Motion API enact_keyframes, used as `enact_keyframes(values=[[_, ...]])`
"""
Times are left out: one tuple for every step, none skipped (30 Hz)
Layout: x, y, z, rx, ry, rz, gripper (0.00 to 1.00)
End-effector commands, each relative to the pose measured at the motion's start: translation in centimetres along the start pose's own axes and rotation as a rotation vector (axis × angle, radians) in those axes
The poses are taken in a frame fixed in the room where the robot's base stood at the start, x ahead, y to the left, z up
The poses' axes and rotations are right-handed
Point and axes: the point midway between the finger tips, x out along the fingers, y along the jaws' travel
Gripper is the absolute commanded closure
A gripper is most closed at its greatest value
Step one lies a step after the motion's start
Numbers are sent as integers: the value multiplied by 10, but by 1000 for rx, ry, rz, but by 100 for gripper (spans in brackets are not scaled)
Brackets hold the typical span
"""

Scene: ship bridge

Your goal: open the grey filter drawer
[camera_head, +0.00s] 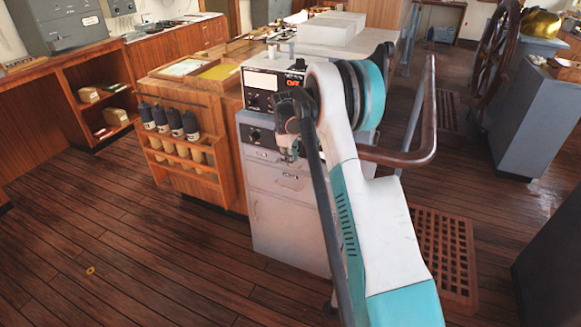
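A grey cabinet (284,231) stands near the middle of the view. Its front has a drawer-like panel (264,178) with a small label and handle, under a narrower panel (262,155). Both look closed. I cannot tell which one is the filter drawer. My gripper (290,156) is at the upper right of this front, pointing down, with its fingers small and dark. I cannot tell whether it touches the cabinet or whether its fingers are open. My white and teal arm hides the cabinet's right side.
A wooden cabinet (216,105) with a rack of dark-capped bottles (170,122) adjoins on the left. A curved handrail (424,125) runs on the right beside my arm. The wooden floor (130,240) at left is mostly clear.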

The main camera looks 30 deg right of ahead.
Motion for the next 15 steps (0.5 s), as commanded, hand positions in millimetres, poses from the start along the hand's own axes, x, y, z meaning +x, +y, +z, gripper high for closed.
enact_keyframes(values=[[10, 0, 0, 0, 0, 0, 84], [14, 0, 0, 0, 0, 0, 84], [19, 0, 0, 0, 0, 0, 84], [22, 0, 0, 0, 0, 0, 84], [24, 0, 0, 0, 0, 0, 84], [26, 0, 0, 0, 0, 0, 84], [28, 0, 0, 0, 0, 0, 84], [29, 0, 0, 0, 0, 0, 84], [30, 0, 0, 0, 0, 0, 84], [31, 0, 0, 0, 0, 0, 84], [32, 0, 0, 0, 0, 0, 84], [32, 0, 0, 0, 0, 0, 84], [32, 0, 0, 0, 0, 0, 84], [32, 0, 0, 0, 0, 0, 84], [32, 0, 0, 0, 0, 0, 84]])
